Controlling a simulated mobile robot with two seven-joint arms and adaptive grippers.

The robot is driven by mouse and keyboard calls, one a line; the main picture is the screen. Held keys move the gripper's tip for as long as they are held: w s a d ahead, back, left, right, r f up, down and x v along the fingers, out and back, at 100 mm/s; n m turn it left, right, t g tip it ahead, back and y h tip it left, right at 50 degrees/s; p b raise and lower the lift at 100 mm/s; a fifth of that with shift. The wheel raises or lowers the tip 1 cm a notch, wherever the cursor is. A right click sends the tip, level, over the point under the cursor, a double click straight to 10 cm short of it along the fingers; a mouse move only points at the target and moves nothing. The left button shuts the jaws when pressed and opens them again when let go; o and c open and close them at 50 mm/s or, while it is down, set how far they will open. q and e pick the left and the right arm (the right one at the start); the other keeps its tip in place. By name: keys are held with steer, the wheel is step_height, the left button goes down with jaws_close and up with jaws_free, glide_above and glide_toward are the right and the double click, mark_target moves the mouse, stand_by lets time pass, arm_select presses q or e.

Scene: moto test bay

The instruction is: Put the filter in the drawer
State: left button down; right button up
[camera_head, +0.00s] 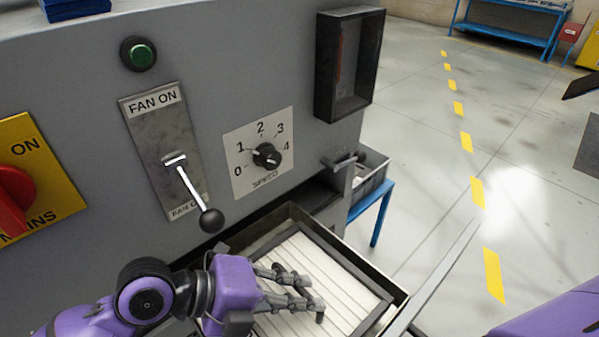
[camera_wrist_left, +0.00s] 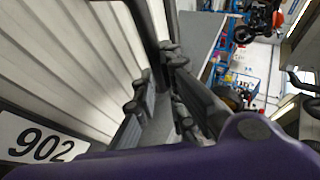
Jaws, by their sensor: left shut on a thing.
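The filter (camera_head: 335,265) is a pale pleated panel in a dark frame. It lies within the rim of the open drawer (camera_head: 350,250) in the head view; whether it rests on the drawer bottom I cannot tell. The filter also fills the left of the left wrist view (camera_wrist_left: 60,60), with a white "902" label beside its pleats. My left gripper (camera_head: 305,303) is over the filter and shut on it; its fingers (camera_wrist_left: 165,115) hide the exact contact. My right gripper is out of view; only a purple part of my arm shows at the lower right.
The grey machine front carries a fan lever (camera_head: 210,218), a speed knob (camera_head: 266,155), a green button (camera_head: 140,54) and a red mains switch (camera_head: 12,195). A dark open box (camera_head: 347,65) juts out above the drawer. A blue stand (camera_head: 382,213) is behind.

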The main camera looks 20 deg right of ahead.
mark_target(296, 295)
arm_select(q)
step_height(296, 295, down, 3)
steer(key=shift+f+b, duration=0.15)
steer(key=shift+b, duration=0.4)
steer(key=shift+f, duration=0.3)
steer(key=shift+r, duration=0.1)
steer(key=shift+f, duration=0.2)
steer(key=c, duration=1.8)
jaws_free()
